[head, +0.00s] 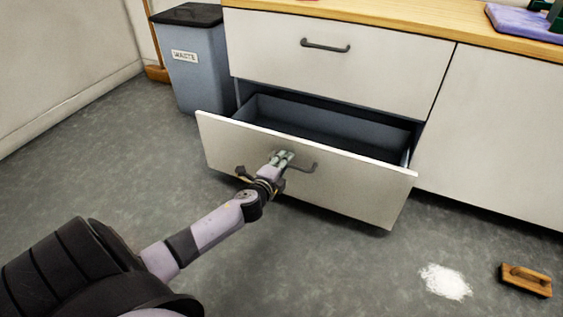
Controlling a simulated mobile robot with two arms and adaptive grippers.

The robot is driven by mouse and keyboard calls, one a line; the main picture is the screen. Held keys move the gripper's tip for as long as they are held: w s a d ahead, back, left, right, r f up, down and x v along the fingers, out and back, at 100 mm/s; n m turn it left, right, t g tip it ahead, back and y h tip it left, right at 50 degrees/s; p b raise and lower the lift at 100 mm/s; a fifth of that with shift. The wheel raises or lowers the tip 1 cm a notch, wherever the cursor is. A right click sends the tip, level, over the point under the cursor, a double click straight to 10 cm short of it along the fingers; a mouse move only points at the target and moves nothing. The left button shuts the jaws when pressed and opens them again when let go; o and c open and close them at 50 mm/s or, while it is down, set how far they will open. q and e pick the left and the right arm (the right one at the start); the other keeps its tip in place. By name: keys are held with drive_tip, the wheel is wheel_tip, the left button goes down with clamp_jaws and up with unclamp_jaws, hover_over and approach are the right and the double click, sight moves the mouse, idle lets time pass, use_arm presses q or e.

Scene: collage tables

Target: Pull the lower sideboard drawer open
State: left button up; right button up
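The lower sideboard drawer (350,185) stands well open, its white front pulled out from the cabinet and its dark, empty-looking inside showing. Its dark bar handle (308,168) is on the front. My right gripper is not in view. The upper drawer (390,60) above is shut, with its own dark handle (325,46).
A grey-blue waste bin (196,75) with a dark lid stands left of the sideboard. On the floor at the lower right are a white powdery patch (445,282) and a wooden hand tool (526,280). A purple item (520,22) lies on the wooden top.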

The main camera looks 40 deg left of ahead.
use_arm(q)
drive_tip(key=v, duration=1.2)
